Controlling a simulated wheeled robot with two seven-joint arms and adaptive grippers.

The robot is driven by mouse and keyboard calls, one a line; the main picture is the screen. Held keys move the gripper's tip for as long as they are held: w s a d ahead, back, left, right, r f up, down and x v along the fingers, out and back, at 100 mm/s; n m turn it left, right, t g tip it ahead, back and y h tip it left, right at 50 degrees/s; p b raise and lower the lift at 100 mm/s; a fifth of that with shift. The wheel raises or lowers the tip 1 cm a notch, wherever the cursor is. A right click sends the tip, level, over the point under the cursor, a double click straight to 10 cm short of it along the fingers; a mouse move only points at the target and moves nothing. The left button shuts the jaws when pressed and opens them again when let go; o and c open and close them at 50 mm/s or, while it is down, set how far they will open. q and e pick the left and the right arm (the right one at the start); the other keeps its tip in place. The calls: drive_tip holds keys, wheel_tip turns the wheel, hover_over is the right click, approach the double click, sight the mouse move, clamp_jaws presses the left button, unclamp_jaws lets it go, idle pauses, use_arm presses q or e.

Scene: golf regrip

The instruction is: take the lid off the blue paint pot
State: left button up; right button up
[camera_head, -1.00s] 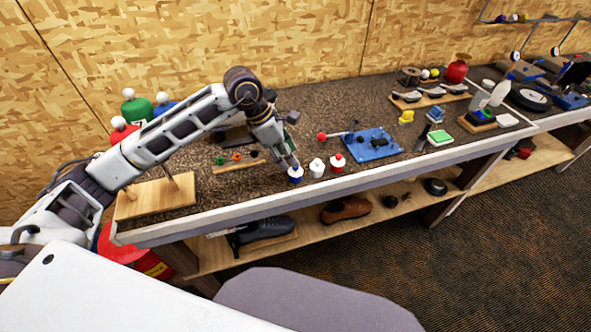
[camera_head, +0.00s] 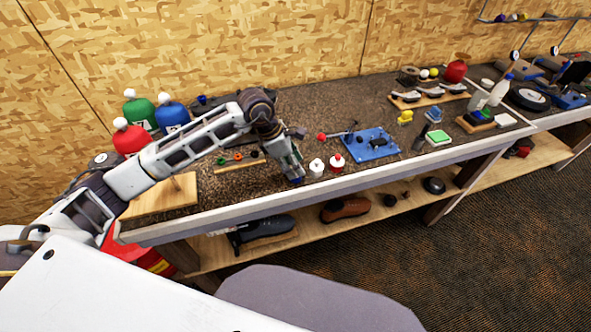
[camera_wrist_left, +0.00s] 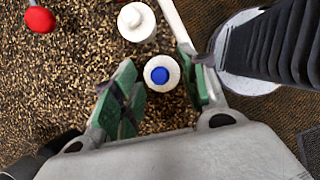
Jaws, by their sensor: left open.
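The blue paint pot (camera_wrist_left: 174,84) stands upright near the front edge of the bench. From above in the left wrist view it is a white round shape with a blue round top (camera_wrist_left: 159,75) in its centre. In the head view only a bit of blue (camera_head: 297,181) shows under the gripper. My left gripper (camera_wrist_left: 162,88) is open over the pot, with one green-padded finger on each side. In the left wrist view gaps show between the pads and the pot. My right gripper is not in view.
A white pot (camera_head: 316,166) and a pot with a red top (camera_head: 337,161) stand close by to the right. A red ball-ended lever (camera_head: 322,137) and a blue fixture (camera_head: 372,146) lie behind. The bench's pale front edge (camera_head: 360,179) runs close to the pots.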

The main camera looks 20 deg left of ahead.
use_arm(q)
drive_tip(key=shift+c, duration=0.5)
drive_tip(key=c, duration=0.7)
drive_tip(key=shift+r, duration=0.1)
wheel_tip(320, 180, up, 10)
drive_tip(key=shift+f+b, duration=0.1)
drive_tip(key=shift+b, duration=0.7)
